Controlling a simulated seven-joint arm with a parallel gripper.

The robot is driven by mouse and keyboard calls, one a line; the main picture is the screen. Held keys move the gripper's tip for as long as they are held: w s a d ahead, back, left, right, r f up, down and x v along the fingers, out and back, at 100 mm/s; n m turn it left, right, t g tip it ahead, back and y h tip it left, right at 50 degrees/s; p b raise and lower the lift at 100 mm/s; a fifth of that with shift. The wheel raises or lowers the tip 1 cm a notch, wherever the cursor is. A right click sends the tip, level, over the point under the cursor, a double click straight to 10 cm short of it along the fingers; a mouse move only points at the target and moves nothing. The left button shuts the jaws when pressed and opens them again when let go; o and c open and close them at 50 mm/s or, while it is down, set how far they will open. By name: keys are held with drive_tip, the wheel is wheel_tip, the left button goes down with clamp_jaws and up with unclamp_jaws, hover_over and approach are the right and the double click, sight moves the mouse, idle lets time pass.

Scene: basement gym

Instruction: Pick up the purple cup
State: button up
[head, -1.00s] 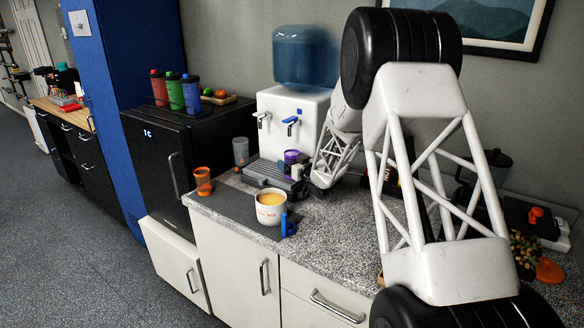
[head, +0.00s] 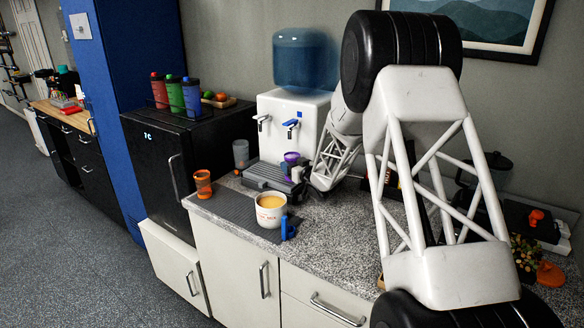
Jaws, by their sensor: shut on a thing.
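The purple cup (head: 291,157) is at the front of the white water dispenser (head: 272,112), over the grey drip tray (head: 262,176). My gripper (head: 293,171) reaches in from the right and is shut on the cup. The gripper's dark body hides the lower part of the cup. I cannot tell how far the cup's base is from the tray.
A white mug (head: 271,217) with a tan drink stands in front, beside a small blue object (head: 288,228). An orange cup (head: 203,184) and a clear grey cup (head: 241,153) stand left. The dispenser taps (head: 290,124) hang just above the purple cup.

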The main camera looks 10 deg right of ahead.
drive_tip(key=shift+r, duration=1.5)
drive_tip(key=shift+s+r, duration=0.2)
drive_tip(key=shift+r, duration=0.1)
drive_tip(key=s+r, duration=0.1)
drive_tip(key=s, duration=1.4)
drive_tip(key=shift+s+a+r, duration=0.15)
drive_tip(key=shift+s+a, duration=0.05)
drive_tip(key=shift+s, duration=0.1)
drive_tip(key=shift+a+r+m+t+h, duration=0.7)
drive_tip(key=shift+a+r+m+h, duration=1.4)
drive_tip(key=shift+a+m+h, duration=2.55)
drive_tip(key=s+a+f+m+g+h, duration=0.4)
drive_tip(key=s+a+f+m+h, duration=0.1)
drive_tip(key=s+a+f+h, duration=0.4)
drive_tip(key=shift+s+a+f+g+h, duration=0.2)
drive_tip(key=shift+s+f+g+h, duration=0.2)
drive_tip(key=shift+s+f+h, duration=0.55)
